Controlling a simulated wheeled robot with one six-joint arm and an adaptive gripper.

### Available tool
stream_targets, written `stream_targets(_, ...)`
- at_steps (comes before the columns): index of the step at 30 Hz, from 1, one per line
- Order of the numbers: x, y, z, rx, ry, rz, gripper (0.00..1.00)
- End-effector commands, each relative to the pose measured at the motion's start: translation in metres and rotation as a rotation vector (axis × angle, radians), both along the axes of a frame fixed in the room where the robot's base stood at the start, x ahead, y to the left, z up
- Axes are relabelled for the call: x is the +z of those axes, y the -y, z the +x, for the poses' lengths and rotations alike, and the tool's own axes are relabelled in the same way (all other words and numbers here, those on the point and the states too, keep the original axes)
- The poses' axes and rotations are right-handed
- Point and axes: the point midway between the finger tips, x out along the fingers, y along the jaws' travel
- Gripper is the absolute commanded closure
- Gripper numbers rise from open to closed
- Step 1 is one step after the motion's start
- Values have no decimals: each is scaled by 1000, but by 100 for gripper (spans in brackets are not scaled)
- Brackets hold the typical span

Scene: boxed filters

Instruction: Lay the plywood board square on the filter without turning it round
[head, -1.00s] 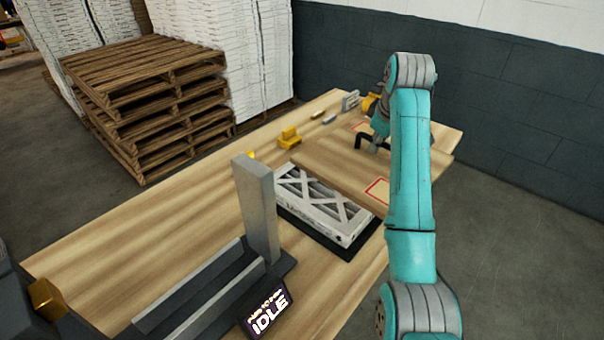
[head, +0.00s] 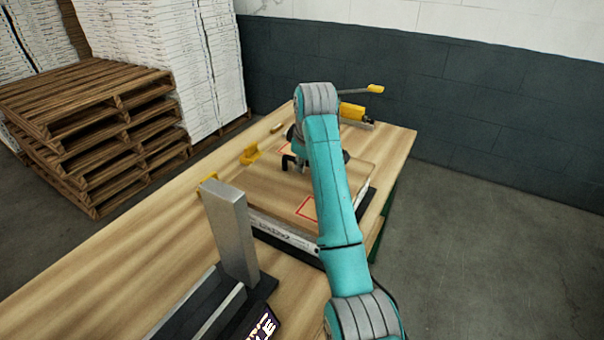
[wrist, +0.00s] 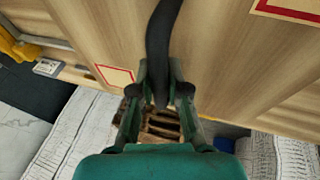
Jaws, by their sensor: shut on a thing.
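The plywood board (head: 262,187) lies flat over the filter (head: 284,234) in the head view and hides its top. My gripper (head: 297,166), partly hidden behind my arm, is shut on the board's black handle (head: 286,160). In the wrist view the gripper fingers (wrist: 159,98) close around the dark handle (wrist: 160,40), with the board (wrist: 220,60) beneath.
A dark base (head: 367,203) shows under the filter. A grey upright post (head: 230,230) stands on a dark fixture at the near left. A yellow block (head: 250,153) and a yellow-handled clamp (head: 352,111) sit at the table's back. Wooden pallets (head: 85,110) stand beyond the table.

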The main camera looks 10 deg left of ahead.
Motion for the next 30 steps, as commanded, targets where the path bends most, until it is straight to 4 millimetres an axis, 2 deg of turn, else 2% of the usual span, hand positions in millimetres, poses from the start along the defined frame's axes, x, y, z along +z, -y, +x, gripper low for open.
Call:
stream_targets(9, -31, 0, 0, 0, 1, 1, 100)
stream_targets(21, -35, 0, 0, 0, 4, 2, 100)
stream_targets(22, -37, 0, 0, 0, 0, 0, 78)
stream_targets(24, -37, 0, 0, 0, 0, 0, 60)
stream_targets(30, -37, 0, 0, 0, 0, 0, 60)
